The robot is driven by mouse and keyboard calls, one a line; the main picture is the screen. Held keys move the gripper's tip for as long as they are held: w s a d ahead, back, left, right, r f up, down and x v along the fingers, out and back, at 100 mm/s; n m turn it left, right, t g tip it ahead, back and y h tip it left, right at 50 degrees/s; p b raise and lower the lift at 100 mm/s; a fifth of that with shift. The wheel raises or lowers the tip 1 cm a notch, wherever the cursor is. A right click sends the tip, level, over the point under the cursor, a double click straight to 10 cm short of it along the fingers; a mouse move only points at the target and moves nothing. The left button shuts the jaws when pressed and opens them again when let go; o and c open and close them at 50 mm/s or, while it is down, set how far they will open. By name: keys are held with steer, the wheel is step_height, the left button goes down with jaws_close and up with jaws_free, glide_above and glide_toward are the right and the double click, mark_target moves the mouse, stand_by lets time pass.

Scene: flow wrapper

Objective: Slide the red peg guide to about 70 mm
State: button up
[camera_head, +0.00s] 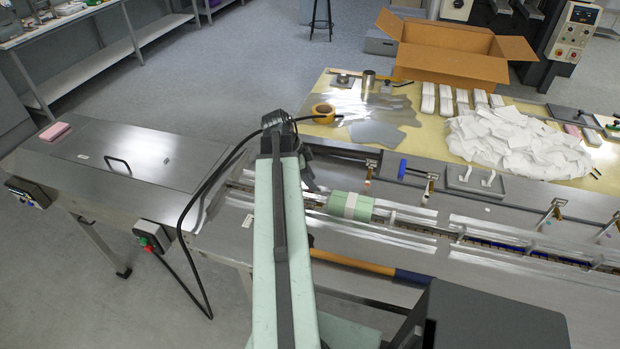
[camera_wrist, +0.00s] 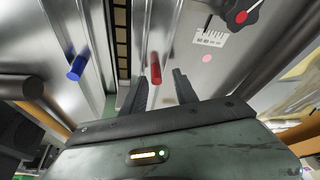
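The red peg (camera_wrist: 155,70) shows in the wrist view, standing up from the metal machine bed. My gripper (camera_wrist: 158,76) is open, with one finger on each side of the red peg. I cannot tell whether either finger touches it. In the head view the peg is not visible; my arm covers that stretch of the machine (camera_head: 480,235). No scale reading for the guide can be made out.
A blue peg (camera_wrist: 77,68) stands left of the red one. A black knob with a red centre (camera_wrist: 240,16) and a printed label (camera_wrist: 210,39) lie to the right.

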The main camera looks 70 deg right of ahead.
steer(key=shift+r, duration=0.15)
steer(key=p+v, duration=0.7)
steer(key=shift+w+r, duration=0.15)
steer(key=shift+r, duration=0.1)
